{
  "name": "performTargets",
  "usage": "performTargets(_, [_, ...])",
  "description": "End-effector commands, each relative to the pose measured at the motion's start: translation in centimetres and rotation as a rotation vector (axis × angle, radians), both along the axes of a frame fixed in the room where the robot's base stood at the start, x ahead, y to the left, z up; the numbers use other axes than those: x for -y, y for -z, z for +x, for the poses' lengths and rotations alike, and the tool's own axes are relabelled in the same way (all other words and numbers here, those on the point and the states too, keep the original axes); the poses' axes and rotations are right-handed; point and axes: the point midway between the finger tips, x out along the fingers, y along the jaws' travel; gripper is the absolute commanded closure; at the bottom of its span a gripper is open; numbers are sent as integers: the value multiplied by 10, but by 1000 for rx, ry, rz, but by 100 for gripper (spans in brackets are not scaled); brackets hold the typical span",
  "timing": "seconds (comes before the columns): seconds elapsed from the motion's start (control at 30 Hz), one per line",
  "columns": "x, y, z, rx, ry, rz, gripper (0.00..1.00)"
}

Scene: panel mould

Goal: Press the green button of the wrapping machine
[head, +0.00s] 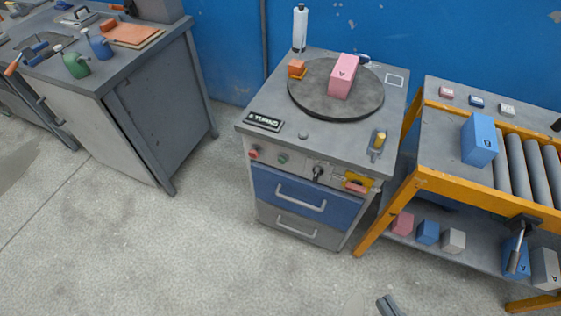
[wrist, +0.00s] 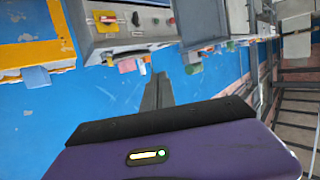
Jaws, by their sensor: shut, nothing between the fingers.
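The wrapping machine (head: 310,138) stands in the middle of the head view, with a grey top and a dark round turntable (head: 310,100). A pink box (head: 343,76) stands on the turntable. The green button (head: 283,158) is on the front panel, between a red button (head: 254,153) and a black knob (head: 318,172). My gripper (head: 388,303) shows at the bottom edge of the head view, apart from the machine. In the wrist view my gripper (wrist: 159,80) is shut and empty, with the machine's panel (wrist: 146,30) beyond it.
A yellow-framed roller table (head: 436,185) with boxes stands right of the machine. A grey workbench (head: 130,55) with bottles is at the left. A yellow and red switch (head: 356,183) sits on the panel's right end. The floor (head: 190,245) before the machine is clear.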

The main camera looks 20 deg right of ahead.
Motion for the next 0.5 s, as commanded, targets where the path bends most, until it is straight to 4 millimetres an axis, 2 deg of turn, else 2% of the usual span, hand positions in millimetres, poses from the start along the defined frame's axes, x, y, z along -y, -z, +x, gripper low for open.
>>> performTargets(0.17, [-2,-3,6,17,-9,0,100])
performTargets(0.33, [-6,-9,33,93,-30,2,100])
performTargets(0.5, [-13,12,69,151,-53,19,100])
